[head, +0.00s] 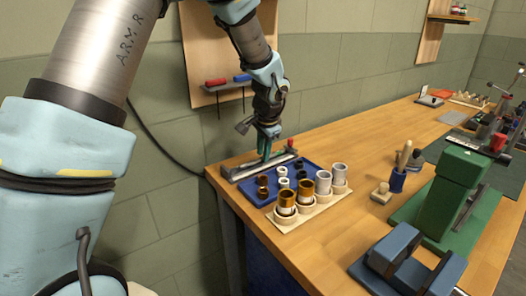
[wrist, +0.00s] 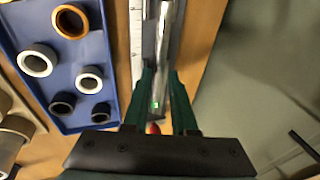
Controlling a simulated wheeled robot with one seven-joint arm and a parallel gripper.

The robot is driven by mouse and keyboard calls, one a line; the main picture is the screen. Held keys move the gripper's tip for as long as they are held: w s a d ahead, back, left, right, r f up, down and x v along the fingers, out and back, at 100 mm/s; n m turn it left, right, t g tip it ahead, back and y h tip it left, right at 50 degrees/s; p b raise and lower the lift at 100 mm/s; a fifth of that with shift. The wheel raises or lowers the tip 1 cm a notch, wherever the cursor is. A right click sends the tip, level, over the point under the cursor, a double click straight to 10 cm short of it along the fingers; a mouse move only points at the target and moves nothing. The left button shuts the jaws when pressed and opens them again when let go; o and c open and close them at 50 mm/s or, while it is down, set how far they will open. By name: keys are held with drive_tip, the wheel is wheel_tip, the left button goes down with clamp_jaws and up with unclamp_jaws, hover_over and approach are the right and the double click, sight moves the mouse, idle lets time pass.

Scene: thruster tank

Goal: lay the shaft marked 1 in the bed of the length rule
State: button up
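The length rule (head: 240,171) is a long grey fixture with a pale scale, lying along the back left of the bench. A bright silver shaft (wrist: 163,35) shows along the rule, which also appears in the wrist view (wrist: 137,45). I cannot see clearly whether the shaft rests on the bed, and I cannot read its number. My gripper (head: 265,157) points down over the rule. In the wrist view its green fingers (wrist: 161,75) stand on either side of the shaft. Whether they press on it is not clear. A small green mark shows between the fingers.
A blue tray (head: 250,186) with several brown, white and black rings lies right in front of the rule. A wooden block (head: 299,220) with several metal sleeves stands nearer. A red knob (head: 291,144) is at the rule's right end. The wall is close behind.

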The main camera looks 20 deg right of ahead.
drive_tip(key=shift+s+f, duration=0.35)
drive_tip(key=shift+f, duration=0.1)
drive_tip(key=w+b+v, duration=0.1)
drive_tip(key=v, duration=1)
drive_tip(key=shift+r, duration=0.35)
drive_tip(key=shift+s, duration=0.1)
